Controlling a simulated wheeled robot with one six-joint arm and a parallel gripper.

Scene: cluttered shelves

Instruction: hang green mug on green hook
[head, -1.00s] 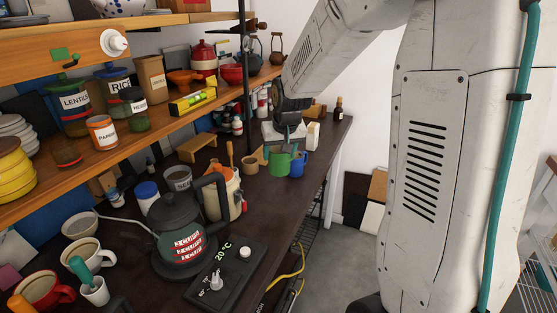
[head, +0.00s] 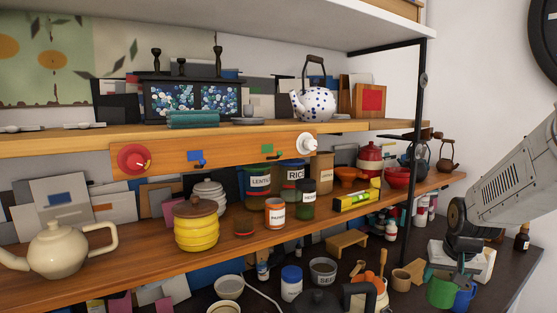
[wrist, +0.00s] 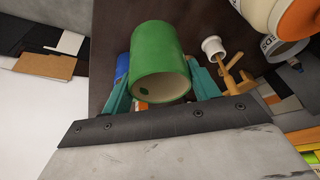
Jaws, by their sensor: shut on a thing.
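The green mug (head: 440,291) is at the lower right of the head view, at the dark counter's far end. In the wrist view the green mug (wrist: 160,58) sits between the teal fingers, its open rim towards the camera. My gripper (head: 464,268) is shut on it; it also shows in the wrist view (wrist: 163,88). Where exactly the fingers grip is partly hidden, and I cannot tell whether the mug touches the counter. The green hook (head: 267,150) is on the wooden rail (head: 235,151) under the upper shelf, left of the mug, and looks empty.
A blue mug (head: 465,298) is right beside the green one. The rail also bears a blue hook (head: 196,157), a red mug-like item (head: 133,158) and a white one (head: 307,143). Jars crowd the shelf below. A black post (head: 411,150) stands between hook and gripper.

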